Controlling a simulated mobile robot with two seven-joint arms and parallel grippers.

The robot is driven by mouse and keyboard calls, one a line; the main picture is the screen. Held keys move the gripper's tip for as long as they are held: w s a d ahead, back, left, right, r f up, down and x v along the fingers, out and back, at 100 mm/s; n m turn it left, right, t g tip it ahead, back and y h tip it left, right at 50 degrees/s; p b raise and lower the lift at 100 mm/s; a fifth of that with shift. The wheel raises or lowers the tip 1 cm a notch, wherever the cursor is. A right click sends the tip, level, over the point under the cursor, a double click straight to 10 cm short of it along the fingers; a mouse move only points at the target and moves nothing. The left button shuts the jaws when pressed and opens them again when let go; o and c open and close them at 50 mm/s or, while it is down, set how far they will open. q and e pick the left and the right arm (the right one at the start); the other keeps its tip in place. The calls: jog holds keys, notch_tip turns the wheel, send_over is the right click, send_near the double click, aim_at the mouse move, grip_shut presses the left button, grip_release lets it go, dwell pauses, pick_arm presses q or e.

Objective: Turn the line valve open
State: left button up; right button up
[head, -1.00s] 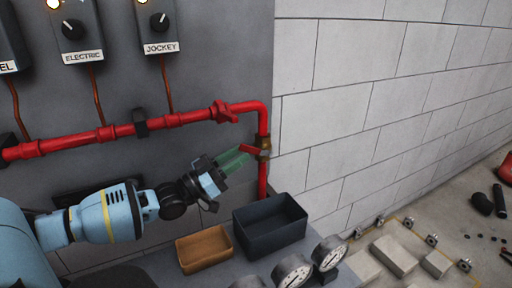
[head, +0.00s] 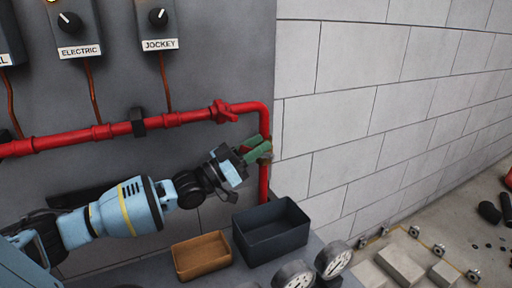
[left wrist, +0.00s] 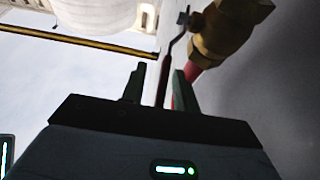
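The line valve is a brass body (left wrist: 228,28) with a red lever (left wrist: 165,75), at the upper right of the left wrist view. In the head view the valve (head: 266,158) sits on the vertical red pipe near the wall corner, mostly hidden by my fingers. My left gripper (head: 261,147) reaches it from the left with its green fingers. In the left wrist view my left gripper (left wrist: 160,75) is open, the lever between its two fingers with a gap visible on either side. My right gripper is not in view.
Below stand a dark bin (head: 270,236), a brown tray (head: 201,257) and gauges (head: 333,260). A block wall (head: 390,110) lies close on the right.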

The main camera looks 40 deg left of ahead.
pick_arm(q)
jog(key=shift+c, duration=0.4)
jog(key=c, duration=0.5)
grip_shut()
jog(key=p, duration=0.1)
jog(key=r+g+p, duration=0.1)
jog(key=p, duration=0.1)
jog(key=w+r+g+p, duration=0.1)
jog(key=p, duration=0.1)
jog(key=shift+d+y, duration=0.25)
jog(key=shift+y, duration=0.05)
jog(key=shift+w+d+f+g+p, duration=0.1)
jog(key=shift+w+g+p, duration=0.2)
jog(key=shift+g+p, duration=0.35)
jog(key=shift+w+f+g+y, duration=0.2)
jog(key=shift+g+y, duration=0.15)
jog(key=shift+y, duration=0.15)
jog(key=shift+s, duration=0.1)
